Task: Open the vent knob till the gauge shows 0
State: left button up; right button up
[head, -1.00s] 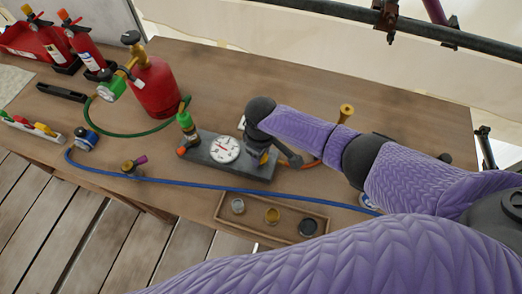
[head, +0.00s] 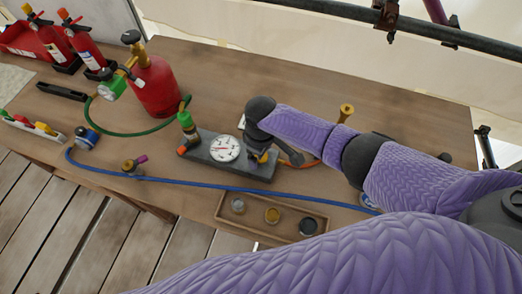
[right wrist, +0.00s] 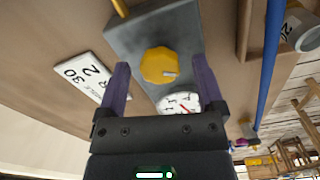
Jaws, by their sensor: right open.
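The vent knob is a yellow, lobed knob (right wrist: 158,65) with a small pale mark, on a dark grey block (right wrist: 150,25). My right gripper (right wrist: 160,72) is open, with one purple finger on either side of the knob; I cannot tell whether they touch it. There my right wrist mostly hides the gripper and knob. My left gripper is not in view.
A green-topped valve (head: 186,122) stands at the block's left end. A blue hose (head: 215,186) runs in front, near a wooden tray (head: 252,222) of small pots. A red cylinder (head: 154,88) stands behind left. A numbered white card (right wrist: 88,75) lies beside the block.

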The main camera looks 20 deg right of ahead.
notch_tip(320, 180, up, 9)
jog(key=p, duration=0.4)
jog(key=shift+r, duration=0.45)
